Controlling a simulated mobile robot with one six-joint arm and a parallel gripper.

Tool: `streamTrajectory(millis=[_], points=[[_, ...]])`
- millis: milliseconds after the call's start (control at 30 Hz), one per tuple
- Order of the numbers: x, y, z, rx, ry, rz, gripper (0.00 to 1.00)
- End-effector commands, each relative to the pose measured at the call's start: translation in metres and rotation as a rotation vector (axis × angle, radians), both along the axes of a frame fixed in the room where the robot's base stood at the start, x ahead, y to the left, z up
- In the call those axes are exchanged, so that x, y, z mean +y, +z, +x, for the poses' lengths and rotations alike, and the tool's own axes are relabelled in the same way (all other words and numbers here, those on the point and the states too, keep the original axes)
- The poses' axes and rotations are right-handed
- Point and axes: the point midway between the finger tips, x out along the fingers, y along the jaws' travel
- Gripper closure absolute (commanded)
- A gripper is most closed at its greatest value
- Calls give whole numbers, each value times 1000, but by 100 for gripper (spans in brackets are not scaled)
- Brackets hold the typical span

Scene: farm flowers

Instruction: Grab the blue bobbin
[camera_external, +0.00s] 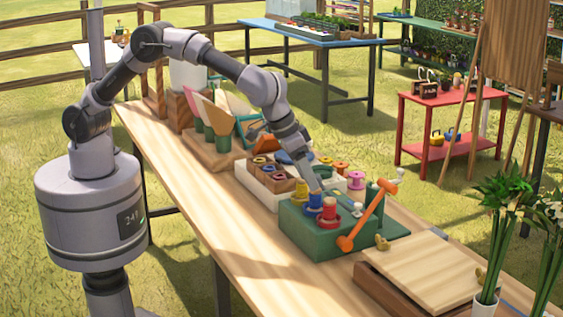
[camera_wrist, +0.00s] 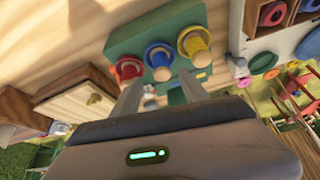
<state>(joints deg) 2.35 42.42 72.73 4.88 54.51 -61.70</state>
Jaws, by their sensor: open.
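The blue bobbin (camera_wrist: 158,56) stands on a green block (camera_wrist: 122,45) between a red bobbin (camera_wrist: 127,69) and a yellow bobbin (camera_wrist: 194,44). In the external view the blue bobbin (camera_external: 315,201) is on the green block (camera_external: 310,236), close to the red bobbin (camera_external: 329,212). My gripper (camera_wrist: 158,92) is open and empty, with its two fingers apart and pointing toward the bobbin row. The blue bobbin appears between the finger lines, past the tips. In the external view my gripper (camera_external: 314,186) is just above the blue bobbin; I cannot tell the exact gap.
A wooden box with a lid (camera_external: 425,268) stands in front at right. The table's (camera_external: 205,215) left part is clear.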

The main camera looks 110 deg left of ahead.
Motion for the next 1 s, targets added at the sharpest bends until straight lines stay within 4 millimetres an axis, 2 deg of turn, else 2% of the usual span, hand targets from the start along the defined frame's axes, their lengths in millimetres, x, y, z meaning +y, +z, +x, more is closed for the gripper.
streamTrajectory(millis=[33, 233, 400, 633, 900, 1000], points=[[2, -8, 3, -1, 0, 0, 48], [7, -26, 8, -1, 0, 0, 48], [16, -58, 18, 0, 0, 0, 48], [17, -59, 21, -1, -1, 0, 48], [17, -59, 21, -1, -1, 0, 100], [17, -59, 21, -1, -1, 0, 100]])
